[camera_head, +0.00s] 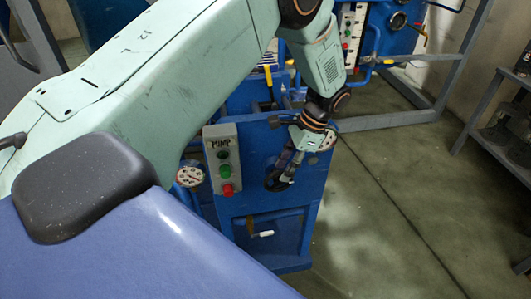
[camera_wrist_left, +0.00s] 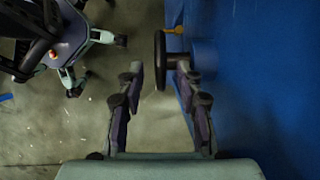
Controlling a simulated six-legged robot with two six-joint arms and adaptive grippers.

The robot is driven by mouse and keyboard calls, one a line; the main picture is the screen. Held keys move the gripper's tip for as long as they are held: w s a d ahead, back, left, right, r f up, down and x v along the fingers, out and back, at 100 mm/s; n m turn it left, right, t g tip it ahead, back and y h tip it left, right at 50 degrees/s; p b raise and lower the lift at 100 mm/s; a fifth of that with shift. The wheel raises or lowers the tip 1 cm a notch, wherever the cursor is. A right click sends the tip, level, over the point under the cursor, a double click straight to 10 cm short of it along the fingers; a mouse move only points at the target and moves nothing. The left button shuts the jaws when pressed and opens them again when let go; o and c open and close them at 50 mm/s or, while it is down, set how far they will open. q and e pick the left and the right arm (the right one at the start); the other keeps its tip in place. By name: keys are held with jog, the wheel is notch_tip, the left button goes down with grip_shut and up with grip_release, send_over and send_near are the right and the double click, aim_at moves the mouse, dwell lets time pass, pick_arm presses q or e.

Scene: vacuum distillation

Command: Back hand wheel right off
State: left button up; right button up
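The hand wheel (camera_wrist_left: 160,60) is a dark disc seen edge-on in the left wrist view, on a short shaft from the blue cabinet wall. In the head view a dark rim, which looks like this wheel (camera_head: 273,184), shows beside my left gripper (camera_head: 281,176), partly hidden by it. In the left wrist view my left gripper (camera_wrist_left: 159,76) is open. The wheel lies between and slightly beyond its fingertips, with gaps visible on both sides. Contact is not visible. My right gripper is in neither view.
A white handle (camera_head: 262,234) sits below. Floor (camera_head: 375,220) is clear to the right, before a grey shelf (camera_head: 500,145).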

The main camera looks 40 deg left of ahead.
pick_arm(q)
jog(key=shift+p+v, duration=0.35)
jog(key=shift+v, duration=0.5)
jog(key=shift+s+a+r+n, duration=0.1)
jog(key=shift+a+r+n, duration=0.1)
jog(key=shift+a+n, duration=0.3)
jog(key=shift+n, duration=0.4)
jog(key=a+n, duration=0.1)
jog(key=n, duration=0.4)
jog(key=s+a+r+n+t+h+b, duration=0.1)
jog(key=a+n, duration=0.1)
jog(key=n, duration=0.3)
jog(key=a+n+t+b, duration=0.1)
jog(key=n, duration=0.4)
jog(key=shift+s+a+r+n+h, duration=0.2)
jog(key=shift+s+a+n+h, duration=0.1)
jog(key=shift+s+a, duration=0.1)
jog(key=n, duration=0.3)
jog(key=n+t+b, duration=0.1)
jog(key=shift+s+a+r+n+h, duration=0.1)
jog(key=shift+s+n+h, duration=0.2)
jog(key=shift+s+n, duration=0.1)
jog(key=n, duration=0.4)
jog(key=s+d+n+t+h+b, duration=0.1)
jog(key=n, duration=0.4)
jog(key=d+n+t+h+b, duration=0.1)
jog(key=n, duration=0.3)
jog(key=shift+s+d+r+n, duration=0.1)
jog(key=shift+s+r+n, duration=0.2)
jog(key=shift+r, duration=0.05)
